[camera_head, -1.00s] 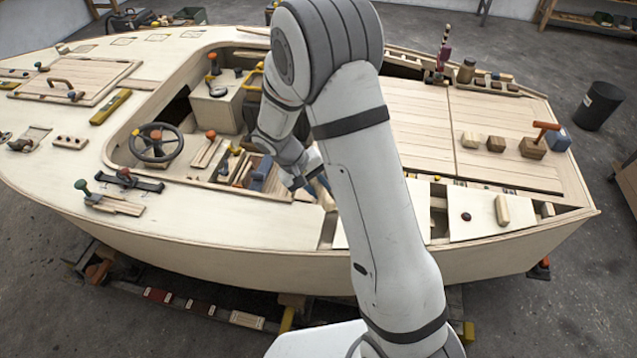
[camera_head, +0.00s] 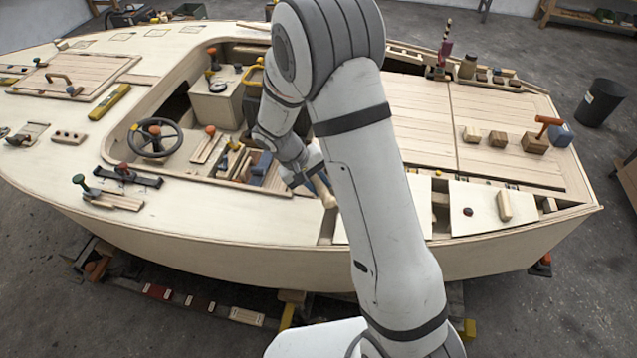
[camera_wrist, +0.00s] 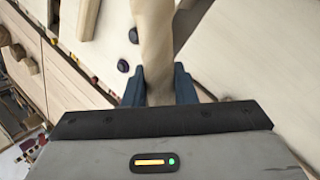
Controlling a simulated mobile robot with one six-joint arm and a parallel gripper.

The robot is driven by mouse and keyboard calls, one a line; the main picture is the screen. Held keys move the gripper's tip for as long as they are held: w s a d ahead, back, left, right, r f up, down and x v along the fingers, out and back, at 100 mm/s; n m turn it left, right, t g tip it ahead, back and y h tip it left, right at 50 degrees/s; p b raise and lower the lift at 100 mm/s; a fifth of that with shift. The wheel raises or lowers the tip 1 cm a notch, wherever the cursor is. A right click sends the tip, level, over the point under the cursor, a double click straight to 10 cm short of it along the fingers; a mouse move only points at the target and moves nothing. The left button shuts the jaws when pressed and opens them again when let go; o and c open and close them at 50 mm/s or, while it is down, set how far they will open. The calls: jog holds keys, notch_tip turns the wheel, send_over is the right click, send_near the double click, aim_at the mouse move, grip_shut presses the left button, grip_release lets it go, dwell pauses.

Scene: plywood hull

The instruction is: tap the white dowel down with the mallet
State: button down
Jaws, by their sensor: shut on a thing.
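My gripper (camera_wrist: 159,85) is shut on a pale wooden, handle-like bar (camera_wrist: 155,40), which runs up out of the wrist view. I take it for the mallet; no mallet head shows. In the head view my gripper (camera_head: 311,180) is partly behind my forearm, above the boat's near side deck, and a pale end of the bar (camera_head: 327,193) shows beside it. A cream-white peg (camera_head: 504,206), possibly the white dowel, is on the near deck panel at right, well apart from my gripper. How deep it sits I cannot tell.
A dark knob (camera_head: 468,212) is left of the peg; a dark knob (camera_wrist: 123,66) also shows in the wrist view. Wooden blocks (camera_head: 497,139) and an orange-handled tool (camera_head: 546,123) stand on the planked hatch. The steering wheel (camera_head: 155,138) and cockpit lie left.

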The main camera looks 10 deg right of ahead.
notch_tip(320, 180, down, 4)
jog(key=b, duration=0.3)
jog(key=shift+f, duration=0.15)
notch_tip(320, 180, up, 5)
jog(key=p, duration=0.2)
jog(key=shift+p, duration=0.4)
